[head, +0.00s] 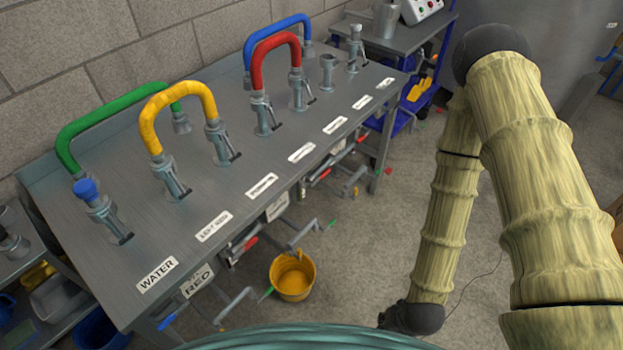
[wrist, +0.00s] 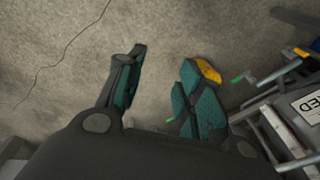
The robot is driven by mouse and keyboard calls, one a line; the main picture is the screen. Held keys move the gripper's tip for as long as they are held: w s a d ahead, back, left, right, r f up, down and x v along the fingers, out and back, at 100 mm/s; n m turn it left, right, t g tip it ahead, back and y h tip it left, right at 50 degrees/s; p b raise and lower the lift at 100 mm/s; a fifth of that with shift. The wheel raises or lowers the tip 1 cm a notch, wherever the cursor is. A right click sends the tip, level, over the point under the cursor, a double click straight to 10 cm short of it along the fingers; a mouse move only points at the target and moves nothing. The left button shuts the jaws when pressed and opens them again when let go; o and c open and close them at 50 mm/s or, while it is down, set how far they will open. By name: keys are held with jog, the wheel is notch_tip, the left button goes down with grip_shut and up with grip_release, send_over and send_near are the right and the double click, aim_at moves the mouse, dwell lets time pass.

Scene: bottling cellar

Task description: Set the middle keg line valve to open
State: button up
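Below the front edge of the steel bench, several pipe fittings and handles stick out in the head view. They include a red-handled lever (head: 250,243), a second red lever (head: 325,174) and a bent grey pipe (head: 290,236). I cannot tell for sure which is the middle keg line valve, or its setting. My gripper (wrist: 163,62) is open and empty in the wrist view, over bare floor. Grey pipework (wrist: 283,130) and a sign reading RED (wrist: 309,106) lie to its right, apart from it. My gripper is out of the head view.
The bench (head: 228,180) carries green (head: 85,120), yellow (head: 150,120), red (head: 257,70) and blue (head: 272,32) hoses on fittings. A yellow bucket (head: 292,283) stands on the floor below the pipes; it also shows behind a finger in the wrist view (wrist: 208,70). Floor to the right is mostly clear.

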jog(key=w+a+f+m+t+y+b, duration=0.1)
jog(key=w+a+f+t+b, duration=0.15)
jog(key=w, duration=0.25)
jog(key=w+a+f+m+t+b, duration=0.1)
jog(key=w+a+b, duration=0.2)
jog(key=w, duration=0.2)
jog(key=m+t+b, duration=1.1)
jog(key=b, duration=0.9)
send_near(325, 172)
jog(key=w, duration=0.3)
jog(key=w+f+b, duration=0.1)
jog(key=w, duration=0.2)
jog(key=w+a+f+b, duration=0.1)
jog(key=w, duration=0.3)
jog(key=shift+f, duration=0.1)
grip_shut()
